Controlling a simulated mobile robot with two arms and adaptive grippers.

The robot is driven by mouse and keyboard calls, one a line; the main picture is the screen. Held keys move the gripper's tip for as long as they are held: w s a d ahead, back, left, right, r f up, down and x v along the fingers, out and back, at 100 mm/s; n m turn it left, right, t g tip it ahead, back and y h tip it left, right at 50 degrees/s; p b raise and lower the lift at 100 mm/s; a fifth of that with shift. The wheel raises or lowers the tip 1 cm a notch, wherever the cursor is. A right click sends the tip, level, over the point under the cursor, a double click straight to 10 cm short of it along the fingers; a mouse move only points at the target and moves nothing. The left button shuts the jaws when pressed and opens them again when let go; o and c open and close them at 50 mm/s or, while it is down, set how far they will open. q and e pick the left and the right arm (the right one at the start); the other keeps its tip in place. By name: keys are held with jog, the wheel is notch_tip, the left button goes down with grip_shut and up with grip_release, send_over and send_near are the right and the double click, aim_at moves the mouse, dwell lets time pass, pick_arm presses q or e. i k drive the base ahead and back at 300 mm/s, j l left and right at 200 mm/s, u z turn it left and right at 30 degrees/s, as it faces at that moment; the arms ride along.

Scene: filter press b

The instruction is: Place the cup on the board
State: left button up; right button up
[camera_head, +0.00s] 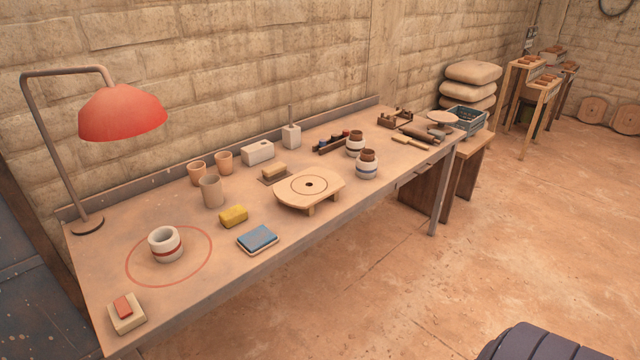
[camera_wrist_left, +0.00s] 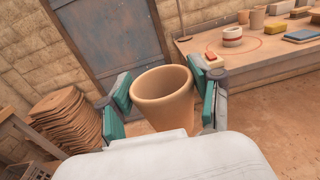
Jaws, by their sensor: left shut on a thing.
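In the left wrist view, my left gripper (camera_wrist_left: 164,94) is shut on a tan clay cup (camera_wrist_left: 162,112). The cup is upright to slightly tilted, its open rim facing up, with a green-padded finger on each side. The cup is held away from the table, over the floor side. In the head view, a pale wooden board (camera_head: 328,186) with a ringed centre hole stands on short feet near the table's front edge. Its top is bare. My left gripper and the held cup are outside the head view. My right gripper is in neither view.
The long table (camera_head: 100,270) holds a striped jar (camera_head: 165,246) inside a red circle, a yellow sponge (camera_head: 233,216), a blue pad (camera_head: 257,240), clay cups (camera_head: 211,191) and two banded jars (camera_head: 367,167). A red lamp (camera_head: 122,112) overhangs its left end. Open floor lies in front.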

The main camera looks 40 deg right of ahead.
aim_at(309, 185)
jog(key=i+l+z, duration=0.15)
jog(key=l+z, duration=0.15)
jog(key=z, duration=0.15)
jog(key=i+l+z, duration=0.15)
jog(key=z, duration=0.3)
jog(key=i+l+z, duration=0.2)
jog(key=z, duration=0.2)
jog(key=i+l+z, duration=0.1)
jog(key=i+l, duration=0.3)
jog(key=i, duration=0.3)
jog(key=i+l+z, duration=0.15)
jog(key=i, duration=0.25)
jog(key=l, duration=0.05)
